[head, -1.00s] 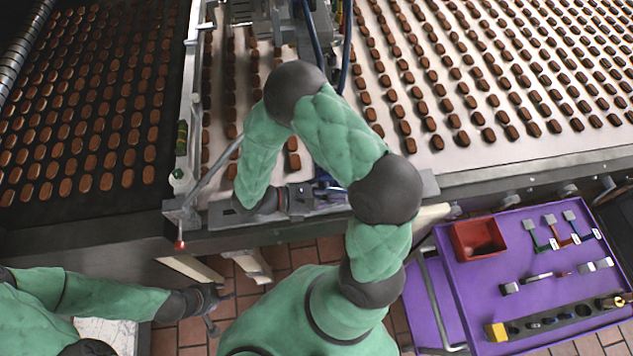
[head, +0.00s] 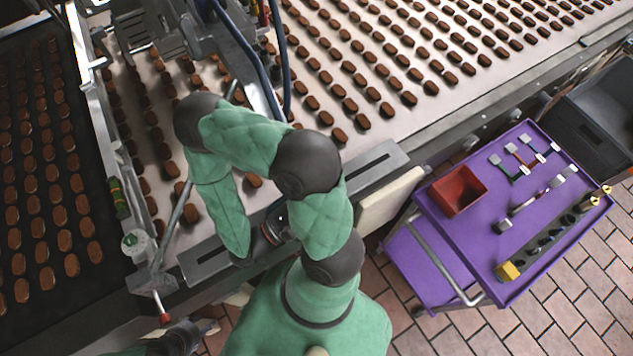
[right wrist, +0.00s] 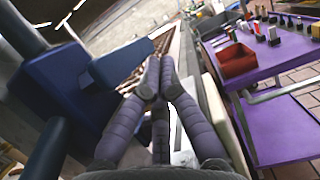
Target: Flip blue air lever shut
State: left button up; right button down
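A blue part with a tapered arm (right wrist: 118,66) fills the left of the right wrist view; it looks like the blue air lever. Which way it is set I cannot tell. My right gripper (right wrist: 159,85) is just to the right of it, fingers brought together with nothing seen between them. I cannot tell whether it touches the blue part. In the head view my right arm hides most of that gripper, and I cannot make out the blue lever. My left gripper (head: 205,328) is low at the left, looks open and empty, and is partly blurred.
Chocolate rows lie on a pale belt (head: 350,70) and a dark belt (head: 35,200). A metal rod with a red knob (head: 164,318) stands at the belt's front corner. At the right is a purple cart (head: 460,235) with a red bin (head: 458,190) and tools, beside a grey crate (head: 590,120).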

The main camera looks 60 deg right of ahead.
dwell(0.6)
jog(key=v, duration=1.2)
jog(key=shift+s, duration=0.1)
dwell(0.4)
